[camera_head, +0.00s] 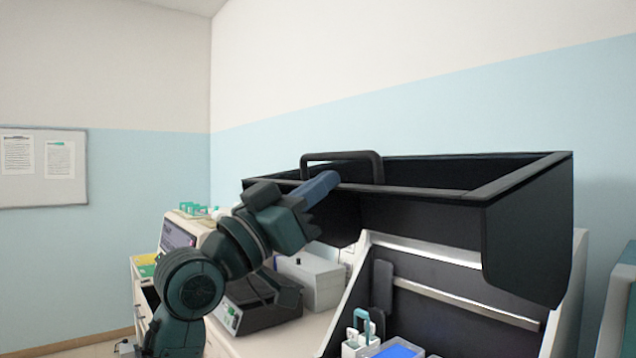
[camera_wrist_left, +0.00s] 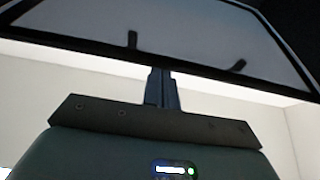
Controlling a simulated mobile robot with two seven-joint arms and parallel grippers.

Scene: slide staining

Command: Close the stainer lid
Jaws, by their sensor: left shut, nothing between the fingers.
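The stainer lid (camera_head: 528,238) is black, raised and tilted open above the stainer body. In the left wrist view my closed fingers (camera_wrist_left: 161,76) point up at the dark lid frame (camera_wrist_left: 75,44). Whether they touch it I cannot tell. The stainer's open interior holds a small white rack with a light-blue handle (camera_head: 362,328). My right gripper is not in view.
A grey box (camera_head: 312,279) and a dark bench device (camera_head: 262,302) stand on the counter left of the stainer, behind my left arm. A device with a screen (camera_head: 178,237) stands farther back. A blue-grey object (camera_head: 624,295) stands at the right edge.

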